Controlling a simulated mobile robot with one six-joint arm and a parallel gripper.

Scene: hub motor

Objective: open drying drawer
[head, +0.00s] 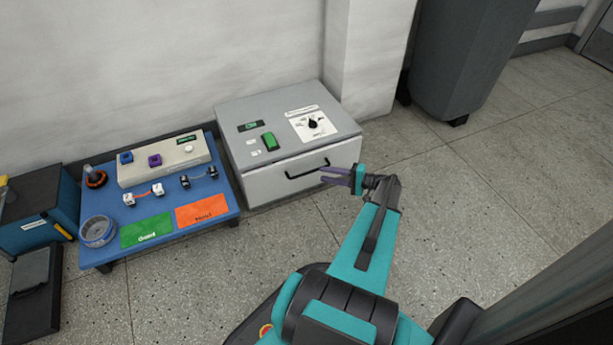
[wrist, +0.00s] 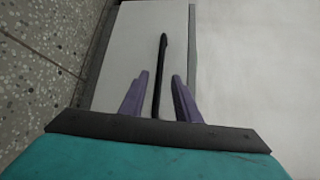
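The drying drawer is a grey-white box with a front panel (head: 270,183) that looks closed against its body. A black bar handle (head: 307,170) runs across the front. My gripper (head: 324,175) is in front of the panel, near the right end of the handle. In the wrist view the handle (wrist: 160,75) appears as a dark bar between my two purple fingers (wrist: 160,82). The fingers are spread with a gap on both sides of the bar. I cannot tell how deep the handle sits between them.
On top of the box are a green switch (head: 269,141) and a dial panel (head: 313,125). A blue workbench (head: 98,205) with small parts and green and orange mats stands to the left. A grey bin (head: 465,55) stands behind right. The floor (head: 450,215) at right is clear.

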